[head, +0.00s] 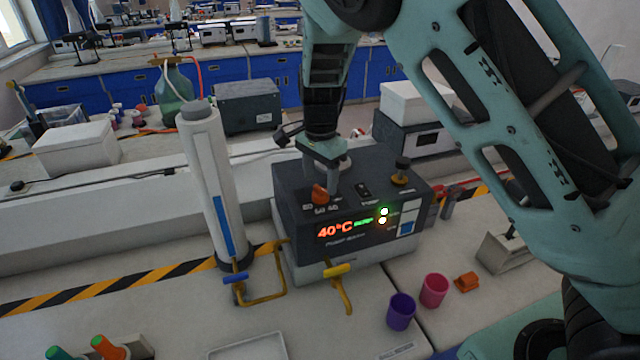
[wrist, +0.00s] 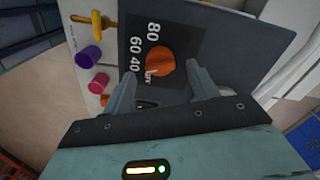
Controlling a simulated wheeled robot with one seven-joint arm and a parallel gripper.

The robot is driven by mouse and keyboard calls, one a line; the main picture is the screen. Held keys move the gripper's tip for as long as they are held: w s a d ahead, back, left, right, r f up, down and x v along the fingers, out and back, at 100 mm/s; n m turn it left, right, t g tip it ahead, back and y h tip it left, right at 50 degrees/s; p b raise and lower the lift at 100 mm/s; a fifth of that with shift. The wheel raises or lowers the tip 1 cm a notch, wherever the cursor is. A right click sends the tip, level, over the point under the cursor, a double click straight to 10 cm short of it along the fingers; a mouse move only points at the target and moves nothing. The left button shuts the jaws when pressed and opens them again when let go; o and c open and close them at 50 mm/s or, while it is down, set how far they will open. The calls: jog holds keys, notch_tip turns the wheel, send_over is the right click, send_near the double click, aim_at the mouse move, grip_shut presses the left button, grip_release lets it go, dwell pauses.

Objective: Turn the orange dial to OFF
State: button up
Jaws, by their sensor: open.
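The orange dial (head: 320,194) sits on the top of a dark grey heater unit (head: 292,212), whose front display reads 40°C in red. In the wrist view the dial (wrist: 160,58) lies between and just beyond my fingertips, with the marks 80, 60 and 40 and a small, partly hidden label beside it. My gripper (wrist: 160,76) is open and empty, its two fingers apart on either side of the dial's near edge. In the head view my gripper (head: 332,180) is above the unit beside the dial. I cannot tell exactly where the dial points.
A dark knob (head: 402,166) stands on the unit's right side. A tall white cylinder (head: 208,170) stands close to its left. A yellow-handled valve (head: 338,271) is in front, with a purple cup (head: 401,311) and a pink cup (head: 433,290) at the front right.

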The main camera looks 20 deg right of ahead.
aim_at(320, 188)
jog(key=shift+f, duration=1.75)
jog(key=c, duration=1)
jog(key=shift+n, duration=0.3)
jog(key=n+b, duration=0.1)
jog(key=n, duration=0.3)
jog(key=shift+n+b, duration=0.45)
jog(key=shift+n, duration=1.65)
